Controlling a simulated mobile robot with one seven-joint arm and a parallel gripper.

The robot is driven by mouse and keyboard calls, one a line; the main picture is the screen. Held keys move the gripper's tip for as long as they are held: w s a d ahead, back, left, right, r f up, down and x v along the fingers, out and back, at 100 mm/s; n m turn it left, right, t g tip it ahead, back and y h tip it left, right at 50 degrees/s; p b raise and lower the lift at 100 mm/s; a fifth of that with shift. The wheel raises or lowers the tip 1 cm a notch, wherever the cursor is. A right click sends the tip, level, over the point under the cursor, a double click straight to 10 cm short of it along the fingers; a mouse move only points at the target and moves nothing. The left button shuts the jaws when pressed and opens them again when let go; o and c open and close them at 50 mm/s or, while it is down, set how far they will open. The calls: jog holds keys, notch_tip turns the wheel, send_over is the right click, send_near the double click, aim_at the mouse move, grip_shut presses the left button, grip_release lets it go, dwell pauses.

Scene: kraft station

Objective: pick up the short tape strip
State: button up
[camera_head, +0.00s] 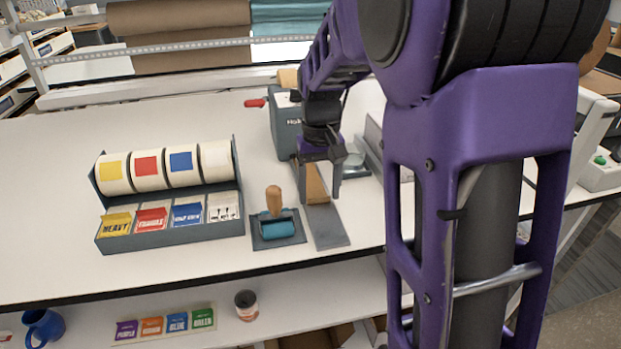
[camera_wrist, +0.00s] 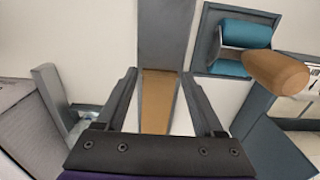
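The short tape strip (camera_head: 316,183) is a tan kraft piece lying along a narrow grey plate (camera_head: 327,226) in front of the tape dispenser (camera_head: 287,124). In the wrist view the strip (camera_wrist: 158,98) lies between my fingers, with the bare grey plate (camera_wrist: 165,35) continuing beyond it. My gripper (camera_head: 318,180) is over the strip and points down. In the wrist view my gripper (camera_wrist: 159,75) is open, one finger on each side of the strip, with gaps showing. I cannot tell how far above the plate the fingertips are. The gripper's base hides the strip's near end.
A teal roller with a wooden handle (camera_head: 273,200) rests on a grey base just left of the plate. A rack of label rolls (camera_head: 168,168) stands further left. Grey equipment (camera_head: 372,150) is close on the right. The table's left part (camera_head: 45,180) is clear.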

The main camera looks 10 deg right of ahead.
grip_shut()
jog(key=shift+r, duration=0.1)
